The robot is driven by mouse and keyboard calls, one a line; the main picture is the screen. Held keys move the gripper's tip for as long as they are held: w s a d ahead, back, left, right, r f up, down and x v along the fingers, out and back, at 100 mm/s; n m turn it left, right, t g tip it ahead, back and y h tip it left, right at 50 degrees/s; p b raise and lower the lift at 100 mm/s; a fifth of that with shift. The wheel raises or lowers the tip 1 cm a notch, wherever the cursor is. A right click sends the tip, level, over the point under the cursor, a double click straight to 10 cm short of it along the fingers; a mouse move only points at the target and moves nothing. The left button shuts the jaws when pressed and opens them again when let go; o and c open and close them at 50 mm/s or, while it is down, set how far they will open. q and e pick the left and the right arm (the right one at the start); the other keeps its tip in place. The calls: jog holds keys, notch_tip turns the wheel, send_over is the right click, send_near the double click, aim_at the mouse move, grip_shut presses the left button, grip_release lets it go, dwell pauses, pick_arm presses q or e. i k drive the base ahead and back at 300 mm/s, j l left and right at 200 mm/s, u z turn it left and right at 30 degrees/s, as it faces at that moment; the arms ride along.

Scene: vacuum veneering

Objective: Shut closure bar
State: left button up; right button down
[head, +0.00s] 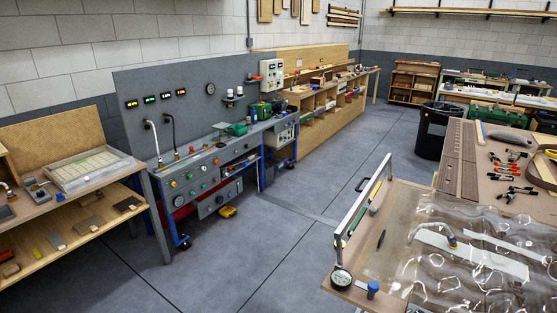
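The closure bar (365,194) looks like a long silver metal bar with a small black handle (364,184). It stands raised above the left edge of the bagging table (352,293) at the right front. Uprights at its near and far ends hold it clear of the tabletop. A clear, wrinkled vacuum bag (425,262) lies on the table to the right of the bar, with pale strips under or on it. Green and yellow strips show below the bar. Neither of my grippers is in view.
A round gauge (341,278) and a blue-capped piece (373,288) sit at the table's near left corner. Several clamps (507,170) lie on the board behind. A black bin (435,130) stands beyond. The grey floor (245,255) left of the table is clear.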

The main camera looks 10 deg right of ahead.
aim_at(347, 220)
jog(key=j+z, duration=0.1)
jog(key=z, duration=0.7)
jog(key=i+j+z, duration=0.15)
jog(key=j+z, duration=0.9)
jog(key=j, duration=1)
jog(key=k+j, duration=0.15)
jog(key=k, duration=0.35)
jog(key=k+j, duration=0.15)
jog(key=k, duration=0.4)
jog(key=i+j+z, duration=0.1)
jog(key=z, duration=0.25)
jog(key=i+j+z, duration=0.15)
jog(key=z, duration=0.15)
jog(key=i+j+z, duration=0.15)
jog(key=j, duration=0.15)
jog(key=i+j+z, duration=0.15)
jog(key=j, duration=0.2)
jog(key=i+j+z, duration=0.15)
jog(key=j, duration=0.2)
jog(key=i+j, duration=0.1)
jog(key=j, duration=0.25)
jog(key=i+j+z, duration=0.1)
jog(key=j, duration=0.25)
jog(key=i+j, duration=0.15)
jog(key=j, duration=0.25)
jog(key=l+z, duration=0.05)
